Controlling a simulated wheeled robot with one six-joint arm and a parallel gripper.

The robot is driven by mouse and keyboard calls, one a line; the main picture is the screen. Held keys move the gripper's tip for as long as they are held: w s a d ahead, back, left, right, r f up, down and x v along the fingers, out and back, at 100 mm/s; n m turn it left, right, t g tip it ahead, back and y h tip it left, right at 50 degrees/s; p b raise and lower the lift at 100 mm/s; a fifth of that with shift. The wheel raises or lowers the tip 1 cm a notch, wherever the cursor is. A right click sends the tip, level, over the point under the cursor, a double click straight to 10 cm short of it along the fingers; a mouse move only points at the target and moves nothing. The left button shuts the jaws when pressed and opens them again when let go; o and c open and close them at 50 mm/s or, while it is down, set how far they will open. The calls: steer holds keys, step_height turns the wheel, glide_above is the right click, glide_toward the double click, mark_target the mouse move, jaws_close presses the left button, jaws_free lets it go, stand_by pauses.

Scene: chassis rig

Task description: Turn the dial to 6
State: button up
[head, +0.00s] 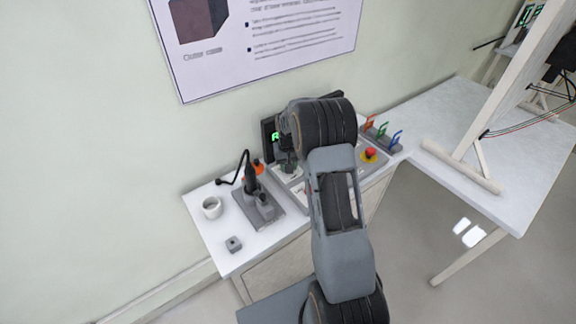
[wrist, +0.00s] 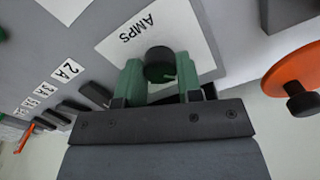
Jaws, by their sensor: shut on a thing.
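The dial (wrist: 160,62) is a round dark knob on a white plate marked AMPS, seen in the wrist view. A small green mark shows on its lower edge. My gripper (wrist: 161,78) has its green fingers on either side of the knob, shut on it. No number scale around the dial is readable, so I cannot tell its setting. In the head view my arm covers most of the panel and the dial is hidden. A small dark display (head: 275,137) with a green character shows beside my arm; the character is only partly visible.

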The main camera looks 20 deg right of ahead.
steer(key=o, duration=0.9)
steer(key=shift+r, duration=0.1)
step_height(320, 180, up, 14)
steer(key=shift+f+b, duration=0.15)
steer(key=shift+b, duration=0.6)
